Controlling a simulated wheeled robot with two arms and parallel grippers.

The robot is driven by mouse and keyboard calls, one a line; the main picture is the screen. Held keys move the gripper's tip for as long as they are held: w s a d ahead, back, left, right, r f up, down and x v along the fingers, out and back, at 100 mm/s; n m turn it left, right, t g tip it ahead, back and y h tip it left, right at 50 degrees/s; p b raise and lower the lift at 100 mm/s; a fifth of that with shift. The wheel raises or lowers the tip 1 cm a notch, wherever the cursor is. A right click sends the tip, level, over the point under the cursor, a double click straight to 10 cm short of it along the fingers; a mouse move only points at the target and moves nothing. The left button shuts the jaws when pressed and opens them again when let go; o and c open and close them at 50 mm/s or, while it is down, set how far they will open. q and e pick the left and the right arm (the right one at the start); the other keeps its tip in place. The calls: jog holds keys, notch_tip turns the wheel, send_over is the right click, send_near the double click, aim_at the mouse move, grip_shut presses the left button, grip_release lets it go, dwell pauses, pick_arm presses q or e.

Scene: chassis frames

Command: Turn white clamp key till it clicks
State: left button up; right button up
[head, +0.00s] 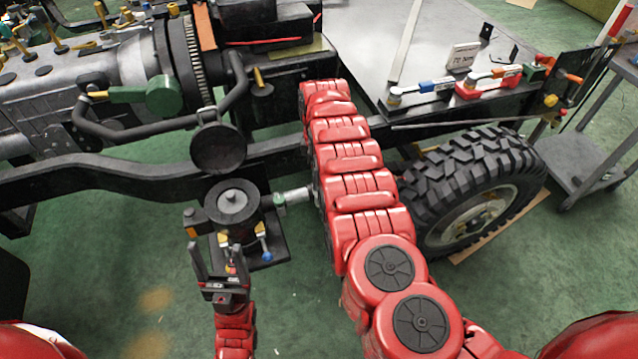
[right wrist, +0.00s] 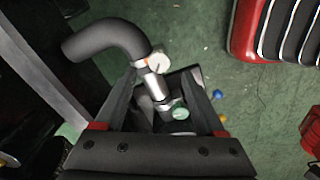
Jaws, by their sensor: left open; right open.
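The white clamp key (right wrist: 160,63) is a small white disc on a silver pipe (right wrist: 156,86) with a small orange mark beside it. In the right wrist view it lies between the tips of my right gripper (right wrist: 160,76), which is open; contact cannot be told. A green key (right wrist: 181,113) sits lower on the same pipe. In the head view the green key (head: 280,198) and pipe (head: 297,196) show, but my right arm hides the white key and right gripper. My left gripper (head: 214,248) is open and empty in front of a dark round canister (head: 233,203).
A black bent hose (right wrist: 108,38) joins the pipe. The chassis rail (head: 100,190) and engine (head: 85,80) are at left. A large tyre (head: 475,185) stands right of my arm. A grey bench (head: 440,35) with several clamps is behind. Green floor is open in front.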

notch_tip(320, 180, down, 5)
jog(key=shift+f+b, duration=0.1)
jog(key=shift+b, duration=0.4)
grip_shut()
